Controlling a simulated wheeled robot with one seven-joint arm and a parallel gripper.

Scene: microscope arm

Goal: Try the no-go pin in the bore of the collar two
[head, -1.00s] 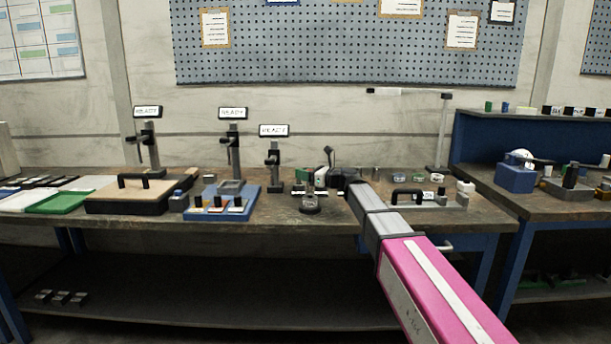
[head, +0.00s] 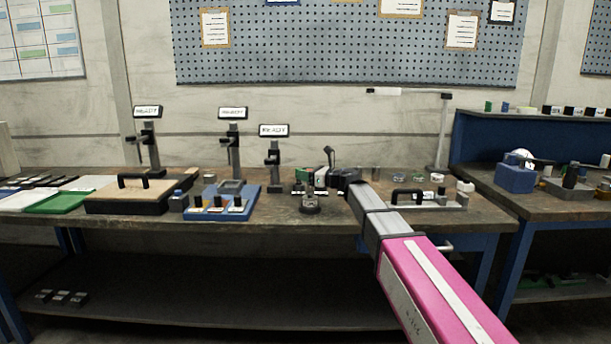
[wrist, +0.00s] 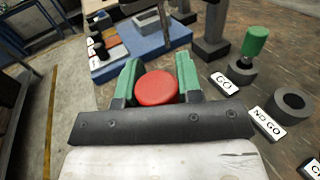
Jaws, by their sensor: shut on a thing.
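My gripper (wrist: 155,85) is shut on the red no-go pin (wrist: 156,88), its green fingers on both sides of the round red top. The pin's lower part is hidden under this top. In the head view my gripper (head: 318,176) is over the bench, left of the arm's end. The black ring holder (wrist: 292,104) by the NO GO label (wrist: 267,124) is empty. The green-topped go pin (wrist: 256,41) stands in its own holder by the GO label (wrist: 224,83). I cannot tell which piece is collar two.
A blue base (head: 222,213) with several small dark pieces and label cards lies left of my gripper. Upright stands with displays (head: 273,131) rise behind. A round dark fixture (head: 311,209) sits at the bench's front. A handled plate (head: 430,205) lies to the right.

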